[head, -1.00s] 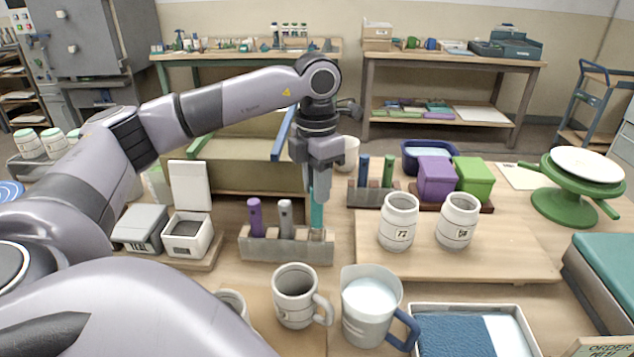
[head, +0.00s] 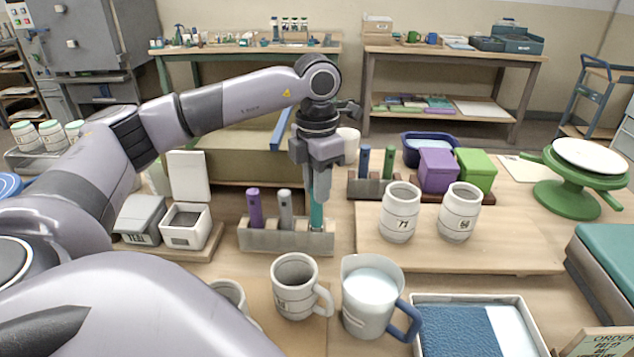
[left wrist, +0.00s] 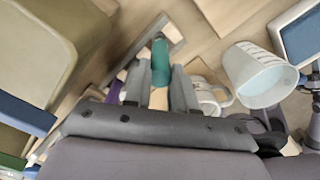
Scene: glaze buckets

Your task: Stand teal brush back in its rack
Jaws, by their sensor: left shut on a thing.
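The teal brush (head: 316,214) is upright at the right end of the front grey rack (head: 285,240), its lower end at the rack's right slot. Whether it is fully seated I cannot tell. My left gripper (head: 317,194) is above that end, shut on the brush from above. In the left wrist view the teal brush (left wrist: 160,60) shows between the fingers of the left gripper (left wrist: 160,84). A purple brush (head: 255,208) and a grey brush (head: 285,208) stand in the same rack to the left. My right gripper is not in view.
A second rack (head: 372,193) with blue and green handles stands behind to the right. Marked cups (head: 399,213) stand on a wooden board. A mug (head: 294,288) and a jug (head: 368,300) stand in front of the rack.

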